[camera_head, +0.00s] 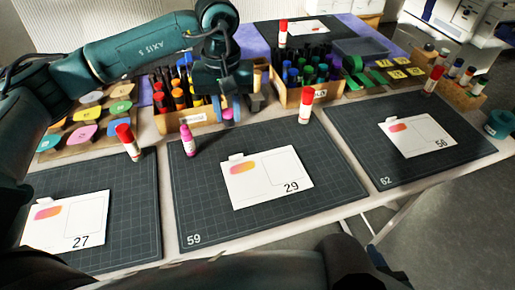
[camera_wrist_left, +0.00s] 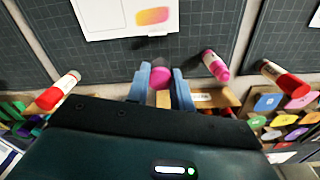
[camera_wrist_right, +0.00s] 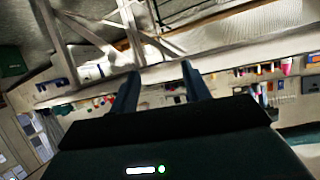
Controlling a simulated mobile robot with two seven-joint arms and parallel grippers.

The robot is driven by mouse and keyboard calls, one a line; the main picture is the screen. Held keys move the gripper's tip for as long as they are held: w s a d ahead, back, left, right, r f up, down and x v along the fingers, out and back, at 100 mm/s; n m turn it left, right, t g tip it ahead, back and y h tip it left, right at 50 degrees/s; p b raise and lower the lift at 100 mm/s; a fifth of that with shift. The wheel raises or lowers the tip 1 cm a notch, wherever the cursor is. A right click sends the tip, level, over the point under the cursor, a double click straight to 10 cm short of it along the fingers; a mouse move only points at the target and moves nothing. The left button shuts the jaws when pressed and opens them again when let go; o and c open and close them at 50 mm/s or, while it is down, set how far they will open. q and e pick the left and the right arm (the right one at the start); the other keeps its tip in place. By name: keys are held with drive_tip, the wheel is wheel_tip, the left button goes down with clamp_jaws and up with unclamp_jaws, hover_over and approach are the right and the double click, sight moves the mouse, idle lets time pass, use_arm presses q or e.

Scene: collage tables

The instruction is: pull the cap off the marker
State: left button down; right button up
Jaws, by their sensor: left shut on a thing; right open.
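My left gripper (camera_head: 228,116) is above the back edge of the middle mat, in front of the marker boxes. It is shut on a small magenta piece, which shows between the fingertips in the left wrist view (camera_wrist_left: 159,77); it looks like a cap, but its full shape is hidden. A magenta marker (camera_head: 187,141) stands upright on the middle mat, left of and apart from the gripper. It also shows in the left wrist view (camera_wrist_left: 215,66), with a pale band. My right gripper (camera_wrist_right: 162,88) is open and empty, away from the mats.
White cards lie on the left, middle (camera_head: 267,194) and right mats. Red-capped glue sticks stand at the left (camera_head: 128,143), centre (camera_head: 306,105) and right (camera_head: 434,80). Wooden boxes of markers (camera_head: 187,119) are close behind the middle mat. The front of this mat is clear.

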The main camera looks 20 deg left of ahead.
sight(218, 157)
use_arm(q)
drive_tip(key=a+f+n+p, duration=0.1)
drive_tip(key=f, duration=0.2)
drive_tip(key=s+a+f+n+p, duration=0.1)
drive_tip(key=f+p, duration=0.1)
drive_tip(key=f, duration=0.1)
drive_tip(key=s+a+f+n+p, duration=0.1)
drive_tip(key=f, duration=0.3)
drive_tip(key=shift+s, duration=0.2)
use_arm(e)
wheel_tip(218, 157, up, 2)
drive_tip(key=shift+r+g, duration=0.15)
drive_tip(key=shift+g, duration=0.35)
use_arm(q)
drive_tip(key=shift+f, duration=0.25)
drive_tip(key=c, duration=1.3)
unclamp_jaws()
drive_tip(key=shift+r, duration=0.15)
drive_tip(key=shift+o, duration=0.5)
use_arm(e)
drive_tip(key=shift+a, duration=0.1)
